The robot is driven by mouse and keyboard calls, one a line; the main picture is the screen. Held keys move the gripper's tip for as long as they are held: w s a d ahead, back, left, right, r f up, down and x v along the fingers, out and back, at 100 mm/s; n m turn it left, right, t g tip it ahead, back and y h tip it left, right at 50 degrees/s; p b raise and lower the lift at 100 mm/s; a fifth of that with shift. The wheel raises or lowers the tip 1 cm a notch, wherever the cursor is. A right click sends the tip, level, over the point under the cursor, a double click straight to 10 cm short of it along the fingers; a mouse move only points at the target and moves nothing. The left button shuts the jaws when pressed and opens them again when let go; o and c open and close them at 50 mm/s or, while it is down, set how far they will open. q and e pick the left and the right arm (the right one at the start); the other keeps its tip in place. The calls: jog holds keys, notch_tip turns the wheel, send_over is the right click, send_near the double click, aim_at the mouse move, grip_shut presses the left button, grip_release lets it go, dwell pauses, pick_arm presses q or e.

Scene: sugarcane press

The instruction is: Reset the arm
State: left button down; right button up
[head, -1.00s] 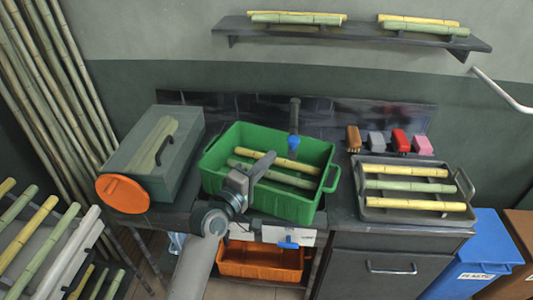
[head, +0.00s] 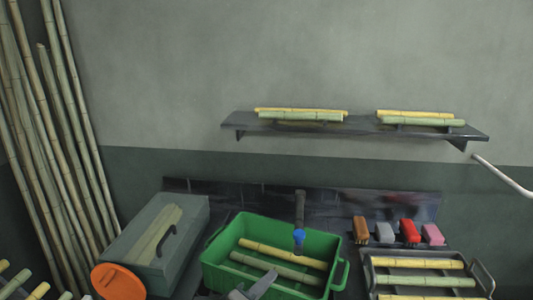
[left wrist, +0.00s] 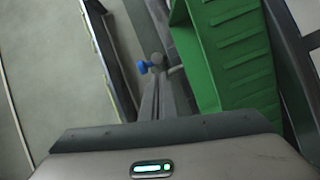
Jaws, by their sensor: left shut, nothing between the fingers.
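My left gripper (head: 262,285) shows at the bottom edge of the head view, in front of and over the near side of the green crate (head: 222,245). Its fingers are shut with nothing held, and the rest of its arm is cut off below the picture. Inside the crate lie a yellow cane piece (head: 285,253) and a green cane piece (head: 275,268). In the left wrist view the green crate (left wrist: 235,55) stands at the right. My right gripper is not in view.
A tap with a blue part (head: 299,236) stands behind the crate. The grey press box with an orange disc (head: 117,283) is at left. A wall shelf (head: 355,126) hangs above.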

pick_arm(q)
jog(key=s+a+f+m+g+y, duration=0.3)
jog(key=s+a+f+m, duration=0.15)
jog(key=s+f, duration=0.55)
jog(key=s+a+f+m+g+y, duration=0.2)
jog(key=s+a+f, duration=0.3)
jog(key=s, duration=0.4)
jog(key=s+a+f+m+g+y, duration=0.2)
jog(key=s+a+g, duration=0.1)
jog(key=s+a, duration=0.55)
jog(key=s+a+f+m+g+y, duration=0.25)
jog(key=s+a+f, duration=0.2)
jog(key=s, duration=0.55)
notch_tip(320, 180, down, 28)
jog(key=s+g+b, duration=0.1)
jog(key=s+b, duration=0.1)
jog(key=s+a+f+g+b, duration=0.1)
jog(key=s+a+f, duration=0.2)
jog(key=s+f, duration=1.5)
notch_tip(320, 180, down, 3)
jog(key=shift+a+r, duration=0.1)
jog(key=shift+a, duration=0.1)
jog(key=shift+g, duration=0.25)
